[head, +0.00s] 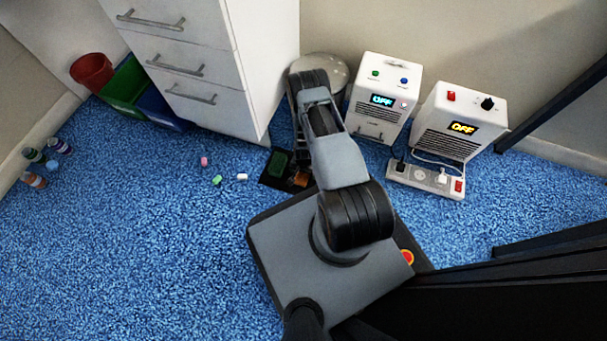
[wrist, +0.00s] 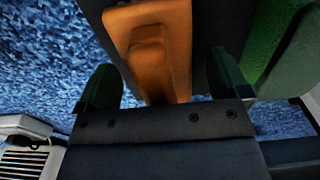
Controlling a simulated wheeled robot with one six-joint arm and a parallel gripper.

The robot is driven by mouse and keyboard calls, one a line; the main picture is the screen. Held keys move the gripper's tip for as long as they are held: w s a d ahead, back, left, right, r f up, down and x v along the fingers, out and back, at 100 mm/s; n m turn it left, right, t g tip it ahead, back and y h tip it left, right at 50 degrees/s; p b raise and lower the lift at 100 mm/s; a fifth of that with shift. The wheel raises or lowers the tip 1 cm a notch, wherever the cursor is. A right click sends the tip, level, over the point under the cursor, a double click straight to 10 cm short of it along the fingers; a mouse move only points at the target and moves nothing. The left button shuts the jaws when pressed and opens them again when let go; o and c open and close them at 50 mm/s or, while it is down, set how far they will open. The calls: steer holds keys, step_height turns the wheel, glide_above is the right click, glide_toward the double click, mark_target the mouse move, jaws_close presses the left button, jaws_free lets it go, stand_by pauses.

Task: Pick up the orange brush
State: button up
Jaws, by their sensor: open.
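The orange brush (wrist: 160,40) fills the upper middle of the wrist view. In the head view only a small orange-brown part of it (head: 301,179) shows beside my arm, at a dark tray on the floor. My gripper (wrist: 163,72) is open, with one green-padded finger to each side of the brush. Gaps show between the fingers and the brush, and whether it touches either finger is not clear. In the head view my gripper is mostly hidden behind my arm.
The dark tray (head: 271,182) also holds a green item (head: 278,162). Small coloured pieces (head: 217,180) lie left of it. A white drawer cabinet (head: 190,60), two white boxes reading OFF (head: 372,125) (head: 438,141) and a power strip (head: 425,178) stand nearby.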

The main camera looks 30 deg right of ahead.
steer(key=shift+r, duration=0.1)
steer(key=shift+c, duration=0.2)
steer(key=c, duration=1.2)
steer(key=shift+r, duration=0.1)
